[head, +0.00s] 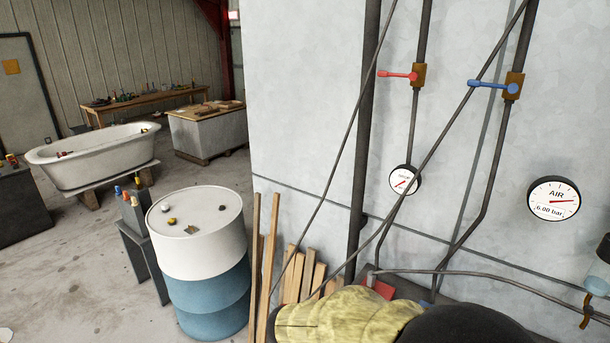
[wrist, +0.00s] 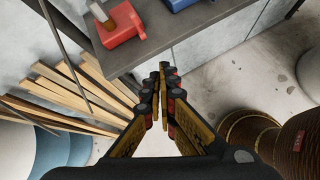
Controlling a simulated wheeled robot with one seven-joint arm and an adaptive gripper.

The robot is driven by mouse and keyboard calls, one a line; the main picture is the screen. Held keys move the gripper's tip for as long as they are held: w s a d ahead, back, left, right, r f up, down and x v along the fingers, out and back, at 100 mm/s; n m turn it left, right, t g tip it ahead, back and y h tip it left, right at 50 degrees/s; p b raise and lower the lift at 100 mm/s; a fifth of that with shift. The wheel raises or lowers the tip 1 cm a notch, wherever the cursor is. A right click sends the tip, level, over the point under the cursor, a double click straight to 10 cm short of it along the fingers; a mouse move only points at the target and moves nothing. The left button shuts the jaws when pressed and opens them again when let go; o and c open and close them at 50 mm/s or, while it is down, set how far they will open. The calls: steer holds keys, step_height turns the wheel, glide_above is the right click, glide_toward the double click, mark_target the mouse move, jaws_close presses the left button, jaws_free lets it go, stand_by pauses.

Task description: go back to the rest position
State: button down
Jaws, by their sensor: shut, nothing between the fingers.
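My gripper (wrist: 163,72) shows in the wrist view with its two black and yellow fingers brought together at the tips. Nothing is between them. It hangs over the floor, near the edge of a dark shelf or bench (wrist: 165,32). I cannot make out the gripper in the head view.
A red block with a brass part (wrist: 122,25) and a blue one (wrist: 180,3) sit on the shelf. Planks (wrist: 75,90) lean beside a white and blue drum (head: 207,275). Pipes with red (head: 397,75) and blue (head: 492,86) valve levers and an air gauge (head: 554,198) line the wall.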

steer(key=s+d+r+m+y+b, duration=0.2)
steer(key=s+m+b, duration=0.1)
steer(key=s+m, duration=0.4)
steer(key=s+d+r+m+y+b, duration=0.2)
steer(key=s+r+m+b, duration=0.1)
steer(key=s+m, duration=0.5)
steer(key=s+d+r+m+y+b, duration=0.2)
steer(key=s+m+b, duration=0.3)
steer(key=s+m, duration=0.3)
steer(key=shift+s+d+r+y, duration=0.3)
steer(key=shift+s+d+y, duration=0.1)
steer(key=shift+s+y, duration=0.15)
